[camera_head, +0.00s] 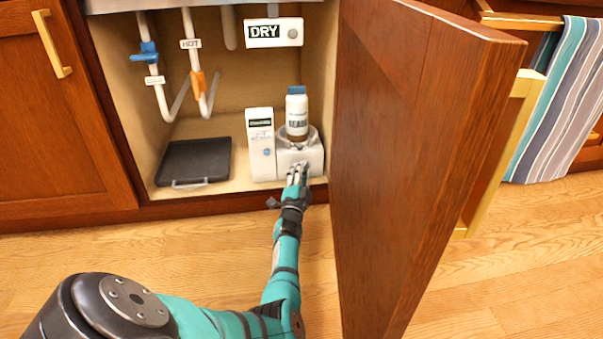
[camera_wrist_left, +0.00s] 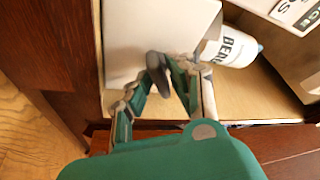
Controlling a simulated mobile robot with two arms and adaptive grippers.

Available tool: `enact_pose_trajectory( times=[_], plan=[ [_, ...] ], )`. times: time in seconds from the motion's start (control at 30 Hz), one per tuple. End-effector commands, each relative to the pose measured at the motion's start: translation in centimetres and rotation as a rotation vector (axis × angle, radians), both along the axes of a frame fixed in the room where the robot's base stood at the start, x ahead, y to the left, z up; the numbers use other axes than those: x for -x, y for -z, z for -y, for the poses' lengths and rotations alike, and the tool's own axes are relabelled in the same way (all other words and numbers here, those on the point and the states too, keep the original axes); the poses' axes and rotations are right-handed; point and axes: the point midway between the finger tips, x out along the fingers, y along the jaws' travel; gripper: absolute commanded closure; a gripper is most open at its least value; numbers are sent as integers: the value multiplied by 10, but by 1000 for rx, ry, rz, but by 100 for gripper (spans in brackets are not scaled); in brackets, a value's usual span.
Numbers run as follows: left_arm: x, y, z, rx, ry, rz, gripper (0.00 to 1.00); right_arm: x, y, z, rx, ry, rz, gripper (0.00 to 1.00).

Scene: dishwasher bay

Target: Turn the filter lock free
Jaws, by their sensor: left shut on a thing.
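My left gripper (camera_head: 297,172) reaches into the open cabinet at the front of a white unit (camera_head: 313,160) on the cabinet floor. In the left wrist view the fingers of the left gripper (camera_wrist_left: 158,90) close around a small dark grey rounded piece, which looks like the filter lock (camera_wrist_left: 156,68). It stands out from the white face of the unit (camera_wrist_left: 150,30). The fingers hide part of the lock, so its turn angle cannot be told. In the head view the gripper covers the lock. My right gripper is not in view.
A bottle with a blue cap (camera_head: 297,112) stands in the unit, beside a slim white box (camera_head: 260,145). A black tray (camera_head: 194,161) lies at the left. A "DRY" box (camera_head: 273,32) hangs above. The open wooden door (camera_head: 415,130) stands close right of my arm.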

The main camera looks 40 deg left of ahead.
Motion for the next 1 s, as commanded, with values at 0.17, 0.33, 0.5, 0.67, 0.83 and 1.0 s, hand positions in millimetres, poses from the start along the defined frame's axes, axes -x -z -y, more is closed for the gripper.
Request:
enact_pose_trajectory(
  times=[0.17,0.33,0.5,0.67,0.83,1.0],
  plan=[
    [-1,2,0,111,0,131,100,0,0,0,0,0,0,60],
    [-1,2,0,209,0,257,100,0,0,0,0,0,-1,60],
    [-2,3,1,311,0,382,100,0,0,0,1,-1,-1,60],
    [-2,3,1,402,0,497,100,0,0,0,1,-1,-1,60],
    [-2,3,1,486,-1,603,100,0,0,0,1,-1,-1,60],
    [-3,3,1,554,0,688,100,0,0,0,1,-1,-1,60]
  ],
)
